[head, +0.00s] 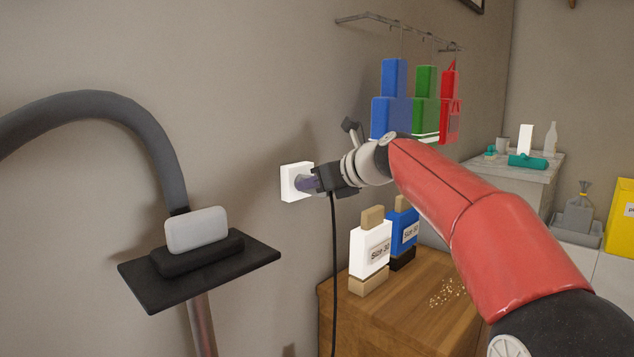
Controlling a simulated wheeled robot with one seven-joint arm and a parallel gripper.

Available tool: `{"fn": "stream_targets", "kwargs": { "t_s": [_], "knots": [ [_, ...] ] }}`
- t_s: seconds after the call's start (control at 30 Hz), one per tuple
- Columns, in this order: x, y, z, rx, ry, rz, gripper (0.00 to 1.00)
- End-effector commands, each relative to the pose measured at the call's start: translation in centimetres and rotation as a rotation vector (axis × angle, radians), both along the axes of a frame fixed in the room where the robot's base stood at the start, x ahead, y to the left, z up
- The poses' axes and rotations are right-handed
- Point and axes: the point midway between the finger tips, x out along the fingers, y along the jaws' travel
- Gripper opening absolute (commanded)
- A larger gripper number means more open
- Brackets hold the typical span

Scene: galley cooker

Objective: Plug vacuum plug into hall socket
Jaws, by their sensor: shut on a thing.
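The white wall socket (290,182) is on the wall left of the middle. My gripper (316,181) is at the end of my red arm, just to the right of the socket, with its fingers pointing at the socket's face. It is shut on the vacuum plug (305,184), a small dark purplish piece between the fingers and the socket. The plug appears to reach the socket face, but I cannot tell whether its pins are inside. A black cord (334,250) hangs down from the gripper. The fingers hide part of the plug.
A grey hose (125,110) arches at left above a black plate (150,293) with a grey block. Below my arm, a wooden cabinet (400,310) holds two labelled boxes and crumbs. Blue, green and red items hang from a wall rail (375,19).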

Motion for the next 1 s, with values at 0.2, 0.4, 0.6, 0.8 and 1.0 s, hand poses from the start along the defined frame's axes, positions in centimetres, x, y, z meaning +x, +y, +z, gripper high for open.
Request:
{"fn": "stream_targets", "kwargs": {
  "t_s": [0.2, 0.4, 0.6, 0.8, 1.0],
  "knots": [
    [0.22, 0.21, -0.01, 0.0, 0.0, 0.0, 0.03],
    [0.2, 0.23, -0.01, 0.0, 0.0, 0.0, 0.53],
    [0.19, 0.22, -0.01, 0.0, 0.0, 0.0, 0.55],
    [0.19, 0.21, -0.02, 0.0, 0.0, 0.0, 0.8],
    [0.18, 0.21, -0.01, 0.0, 0.0, 0.0, 0.82]
  ]
}}
